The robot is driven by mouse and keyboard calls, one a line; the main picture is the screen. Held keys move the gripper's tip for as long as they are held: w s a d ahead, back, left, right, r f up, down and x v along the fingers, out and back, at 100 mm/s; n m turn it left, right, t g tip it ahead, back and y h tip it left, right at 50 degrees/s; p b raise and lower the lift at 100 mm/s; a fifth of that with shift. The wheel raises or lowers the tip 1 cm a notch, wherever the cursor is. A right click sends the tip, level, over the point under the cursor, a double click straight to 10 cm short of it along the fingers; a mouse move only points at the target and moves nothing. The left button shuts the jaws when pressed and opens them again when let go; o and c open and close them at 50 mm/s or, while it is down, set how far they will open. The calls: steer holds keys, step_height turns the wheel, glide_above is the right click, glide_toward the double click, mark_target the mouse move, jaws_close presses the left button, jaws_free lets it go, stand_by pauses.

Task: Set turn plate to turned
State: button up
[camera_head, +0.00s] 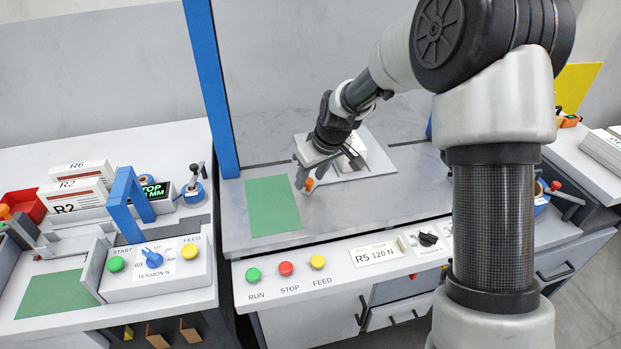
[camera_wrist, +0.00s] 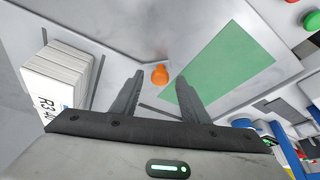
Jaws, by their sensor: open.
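The turn plate (camera_head: 376,164) is a pale flat plate on the grey worktop, partly hidden by my arm. A stack of papers lies on it; in the wrist view the stack (camera_wrist: 62,68) shows a label beginning "R3". A small orange knob (camera_head: 309,184) stands at the plate's near left side. My gripper (camera_head: 304,178) is open and points down at the knob. In the wrist view the orange knob (camera_wrist: 160,74) appears between the two fingertips, with gaps on both sides. I cannot tell whether the fingertips are level with it.
A green mat (camera_head: 272,206) lies left of the knob. A blue post (camera_head: 212,90) rises behind the mat. The front panel has green, red and yellow buttons (camera_head: 286,268) and a black dial (camera_head: 428,239). A side bench (camera_head: 60,235) with a blue arch stands at left.

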steer(key=shift+w+f, duration=0.1)
steer(key=shift+f, duration=0.15)
jaws_close()
